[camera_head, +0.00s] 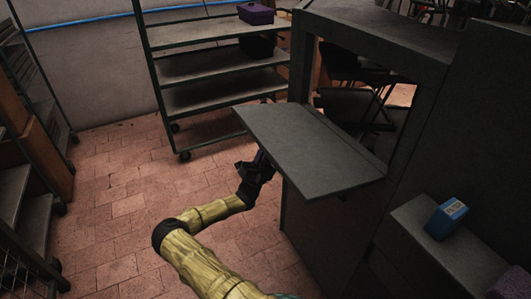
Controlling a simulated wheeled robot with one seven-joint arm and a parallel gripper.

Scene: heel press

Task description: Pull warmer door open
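The warmer (335,222) is a large dark grey box at the right. Its front has a big opening through which black frames show. A flat grey panel, which looks like the warmer door (305,150), juts out nearly level from the lower edge of this opening. My yellow arm reaches from the bottom, and my black gripper (262,165) is at the left side of the panel, low against its underside. The panel hides the fingertips. I cannot tell whether they touch the panel or are open or shut.
A wheeled shelf rack (215,85) stands behind, with a purple box (256,14) on top. Another rack (25,190) stands at the left. A blue box (446,218) sits on a grey ledge (440,250) at the right. The tiled floor (115,210) between is clear.

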